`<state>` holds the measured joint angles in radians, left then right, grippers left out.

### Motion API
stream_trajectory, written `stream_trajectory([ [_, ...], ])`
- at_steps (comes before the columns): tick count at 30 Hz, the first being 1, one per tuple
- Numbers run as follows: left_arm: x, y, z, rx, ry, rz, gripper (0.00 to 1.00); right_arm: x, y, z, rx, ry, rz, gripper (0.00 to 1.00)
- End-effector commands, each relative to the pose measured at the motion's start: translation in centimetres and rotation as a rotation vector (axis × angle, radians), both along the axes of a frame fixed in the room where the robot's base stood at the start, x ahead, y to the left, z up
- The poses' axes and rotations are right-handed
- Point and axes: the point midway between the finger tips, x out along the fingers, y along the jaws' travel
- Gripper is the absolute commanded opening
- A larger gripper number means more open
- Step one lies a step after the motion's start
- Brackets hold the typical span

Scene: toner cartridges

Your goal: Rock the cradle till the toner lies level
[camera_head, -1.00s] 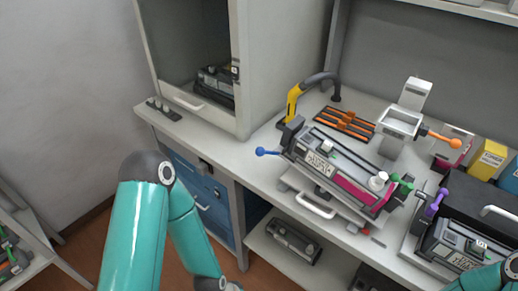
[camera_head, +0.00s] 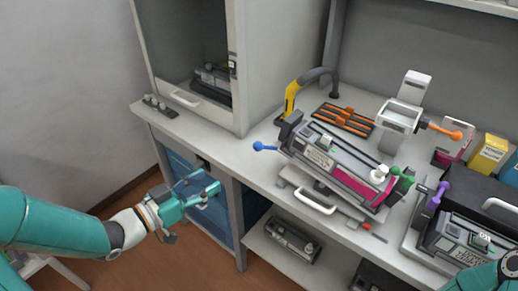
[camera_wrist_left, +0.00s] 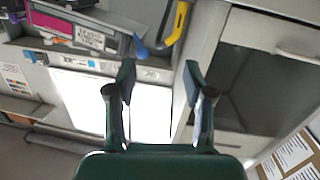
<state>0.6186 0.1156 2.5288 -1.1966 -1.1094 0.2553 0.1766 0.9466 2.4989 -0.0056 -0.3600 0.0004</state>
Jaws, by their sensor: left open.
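The cradle holds a long grey toner cartridge (camera_head: 322,160) with a magenta band, on the bench. The cradle has a blue-knobbed lever (camera_head: 264,147) at its left end and a green knob (camera_head: 404,181) at its right. The cartridge slopes down to the right in the picture; I cannot tell how level the toner is. My left gripper (camera_head: 208,189) is open and empty, left of and below the cradle, in front of the blue cabinet. In the left wrist view, the open jaws (camera_wrist_left: 158,72) point toward the bench, and the blue lever (camera_wrist_left: 140,45) shows beyond them.
A tall grey cabinet (camera_head: 285,60) stands left of the cradle. A yellow hose nozzle (camera_head: 291,98), an orange rack (camera_head: 345,119) and a white box with an orange lever (camera_head: 442,130) stand behind. A second unit with a purple knob (camera_head: 438,193) is at right. Floor at left is open.

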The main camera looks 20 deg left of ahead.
Motion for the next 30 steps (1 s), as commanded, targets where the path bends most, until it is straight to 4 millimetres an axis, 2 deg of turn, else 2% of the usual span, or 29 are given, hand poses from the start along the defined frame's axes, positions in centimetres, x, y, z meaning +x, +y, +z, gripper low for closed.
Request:
stream_trajectory([
  [1, -0.9, 0.1, 1.5, 0.02, -0.052, -0.022, 0.52, 0.0, 0.0, -0.2, 0.0, 0.0, 0.0, 0.0],
  [3, -1.8, -0.2, 2.9, 0.038, -0.097, -0.054, 0.52, 0.0, 0.0, -0.3, 0.0, 0.0, 0.0, 0.0],
  [6, -2.2, -0.6, 3.8, 0.049, -0.127, -0.079, 0.52, 0.0, 0.0, -0.2, 0.0, 0.0, 0.0, 0.0],
  [10, -1.4, -1.2, 4.0, 0.049, -0.132, -0.089, 0.52, 0.0, 0.0, -0.1, 0.0, 0.0, 0.0, 0.0],
  [14, 0.3, -2.4, 3.9, 0.048, -0.13, -0.091, 0.52, 0.0, 0.0, 0.1, 0.0, 0.0, 0.0, 0.0],
  [24, 6.6, -6.1, 4.0, 0.049, -0.128, -0.088, 0.52, 0.0, 0.0, 1.0, 0.0, 0.0, 0.0, 0.0],
  [30, 9.8, -8.0, 3.9, 0.049, -0.128, -0.086, 0.52, 0.0, 0.0, 1.6, 0.0, 0.0, 0.0, 0.0],
])
